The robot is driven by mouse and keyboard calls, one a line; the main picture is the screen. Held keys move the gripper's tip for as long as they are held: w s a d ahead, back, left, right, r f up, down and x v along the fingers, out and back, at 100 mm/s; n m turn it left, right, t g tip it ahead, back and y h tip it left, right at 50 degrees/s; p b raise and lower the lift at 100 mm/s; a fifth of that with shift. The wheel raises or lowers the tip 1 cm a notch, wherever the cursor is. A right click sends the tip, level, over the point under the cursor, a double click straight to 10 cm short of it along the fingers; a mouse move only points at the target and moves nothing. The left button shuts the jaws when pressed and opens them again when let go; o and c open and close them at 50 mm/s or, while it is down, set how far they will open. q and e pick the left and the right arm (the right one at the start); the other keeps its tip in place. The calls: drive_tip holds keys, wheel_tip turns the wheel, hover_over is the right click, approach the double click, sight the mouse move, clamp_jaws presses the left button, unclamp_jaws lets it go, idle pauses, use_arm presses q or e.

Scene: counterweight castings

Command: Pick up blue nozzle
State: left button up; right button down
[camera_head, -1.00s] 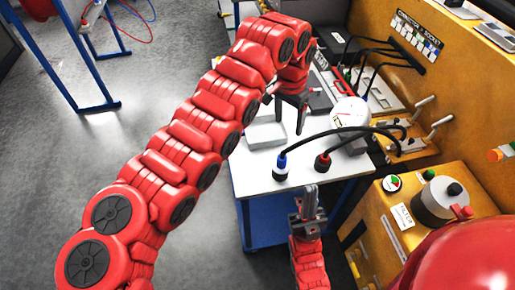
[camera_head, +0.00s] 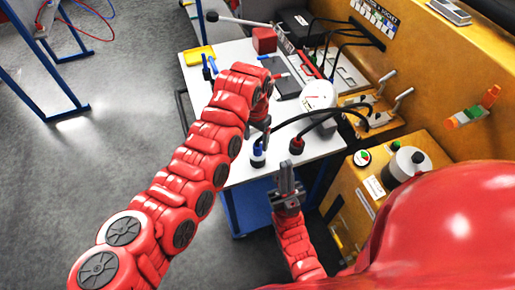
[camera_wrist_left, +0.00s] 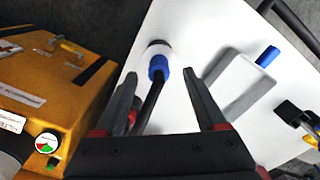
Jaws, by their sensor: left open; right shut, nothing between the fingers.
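The blue nozzle (camera_head: 258,150) stands upright near the front edge of the white table (camera_head: 243,172), a black hose running from its top. It also shows in the left wrist view (camera_wrist_left: 158,65), on a white base, just beyond and between my left fingertips. My left gripper (camera_head: 262,133) is open and empty, close beside it; the head view partly hides the fingers behind the arm. I cannot tell whether they touch it. The red nozzle (camera_head: 296,145) stands to its right, with its own black hose. My right gripper (camera_head: 287,178) is shut and empty, below the table's front edge.
A grey open frame or tray (camera_wrist_left: 238,85) and a blue piece (camera_wrist_left: 268,56) lie right of the nozzle in the wrist view. A yellow cabinet (camera_head: 350,190) stands at the right.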

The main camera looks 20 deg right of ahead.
sight(257, 145)
use_arm(q)
drive_tip(key=shift+f, duration=0.2)
drive_tip(key=f+p, duration=0.1)
drive_tip(key=f, duration=0.1)
drive_tip(key=f+p, duration=0.1)
drive_tip(key=shift+d+f+p, duration=0.3)
drive_tip(key=shift+f, duration=0.1)
drive_tip(key=shift+w+f, duration=0.15)
drive_tip(key=shift+f, duration=0.35)
clamp_jaws()
